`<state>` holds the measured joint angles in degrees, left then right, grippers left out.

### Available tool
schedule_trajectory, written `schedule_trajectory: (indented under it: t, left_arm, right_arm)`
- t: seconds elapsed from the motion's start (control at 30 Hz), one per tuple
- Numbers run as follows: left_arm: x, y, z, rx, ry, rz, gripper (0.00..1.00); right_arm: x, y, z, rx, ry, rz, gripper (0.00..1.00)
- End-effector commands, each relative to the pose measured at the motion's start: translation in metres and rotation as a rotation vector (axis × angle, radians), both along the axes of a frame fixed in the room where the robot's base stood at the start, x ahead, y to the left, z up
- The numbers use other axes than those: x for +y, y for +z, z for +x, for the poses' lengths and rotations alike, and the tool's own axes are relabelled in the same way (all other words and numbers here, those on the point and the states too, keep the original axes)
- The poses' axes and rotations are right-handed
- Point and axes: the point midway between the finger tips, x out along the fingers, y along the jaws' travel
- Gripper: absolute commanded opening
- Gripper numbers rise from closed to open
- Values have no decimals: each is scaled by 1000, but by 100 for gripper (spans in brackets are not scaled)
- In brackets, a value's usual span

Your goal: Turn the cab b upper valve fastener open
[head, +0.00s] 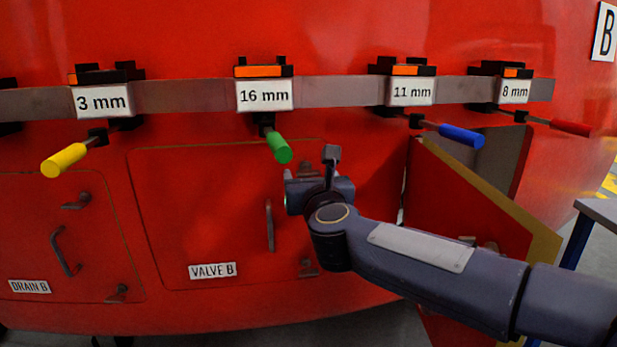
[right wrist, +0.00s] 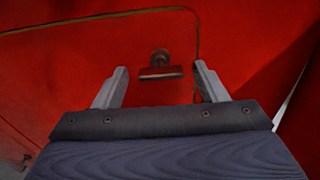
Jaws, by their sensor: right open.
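The red VALVE B hatch (head: 190,215) is closed in the middle of the head view, with a lower fastener (head: 307,268) at its lower right. Its upper fastener (head: 306,167) is partly hidden behind my right gripper (head: 310,163) at the upper right corner. In the right wrist view the upper fastener (right wrist: 160,72) is a dark red bar on a round stem, lying nearly level in the picture. My right gripper (right wrist: 160,82) is open, with one finger on each side of the bar. I see no contact. My left gripper is out of view.
A metal rail (head: 180,95) above carries labelled holders with yellow (head: 64,160), green (head: 279,148), blue (head: 461,135) and red (head: 570,127) handled tools. The green handle hangs close to my right gripper. An open hatch door (head: 480,205) stands out at the right, behind my right arm.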

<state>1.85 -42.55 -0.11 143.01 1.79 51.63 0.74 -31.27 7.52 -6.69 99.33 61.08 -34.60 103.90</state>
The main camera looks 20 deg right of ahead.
Motion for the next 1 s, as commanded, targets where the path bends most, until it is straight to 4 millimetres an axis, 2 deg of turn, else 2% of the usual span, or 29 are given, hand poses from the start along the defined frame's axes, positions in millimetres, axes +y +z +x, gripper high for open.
schedule_trajectory:
  t: [0.1, 0.2, 0.47, 0.57, 0.8, 0.83, 1.0]
  left_arm:
    - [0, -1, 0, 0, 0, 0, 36]
    - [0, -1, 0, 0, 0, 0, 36]
    - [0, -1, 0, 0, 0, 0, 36]
    - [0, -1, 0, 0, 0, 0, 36]
    - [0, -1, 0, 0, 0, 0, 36]
    - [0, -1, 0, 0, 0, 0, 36]
    - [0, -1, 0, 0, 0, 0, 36]
  right_arm:
    - [-1, 0, 14, 1, 0, 0, 65]
    - [-2, 0, 20, 0, -1, 0, 65]
    - [-2, 0, 21, 0, 1, 0, 65]
    - [-2, 0, 21, 0, 1, -1, 55]
    - [-2, 0, 21, 0, 1, -1, 24]
    - [-2, 0, 21, 0, 1, -1, 21]
    - [-2, 0, 21, 1, 1, -10, 21]
